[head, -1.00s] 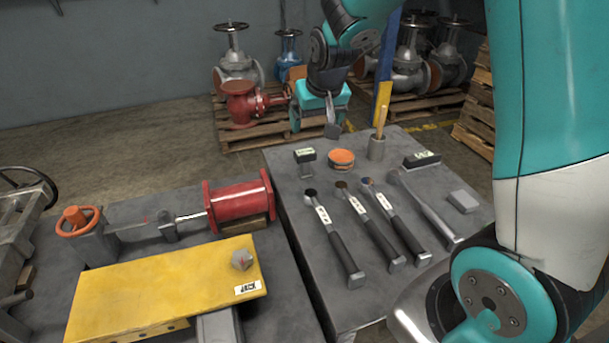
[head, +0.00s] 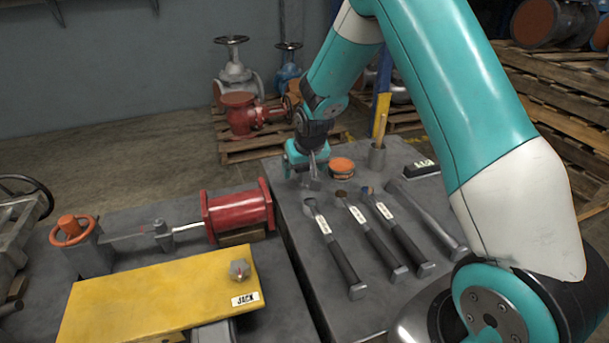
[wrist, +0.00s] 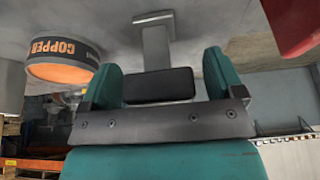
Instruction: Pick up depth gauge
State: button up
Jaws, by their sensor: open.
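What I take to be the depth gauge (wrist: 155,47) shows in the wrist view as a grey stem with a dark block at its near end and a small pale crosspiece at its far end. It lies on the grey table. My gripper (wrist: 160,80) is open, with a teal finger on either side of the dark block and a gap to each. I cannot tell whether the fingers touch it. In the head view my gripper (head: 308,172) is low over the table's far left corner and hides most of the gauge.
An orange-topped tin (head: 341,165), marked COPPER in the wrist view (wrist: 62,55), stands close beside my gripper. Several hammer-like tools (head: 332,245) lie nearer on the table (head: 300,225). A red cylinder (head: 238,211) is on the left bench. A cup with a brush (head: 377,157) stands at the back.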

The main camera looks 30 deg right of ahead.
jog(key=shift+w+f, duration=0.1)
jog(key=shift+f, duration=0.15)
jog(key=c, duration=1.3)
jog(key=shift+r, duration=0.1)
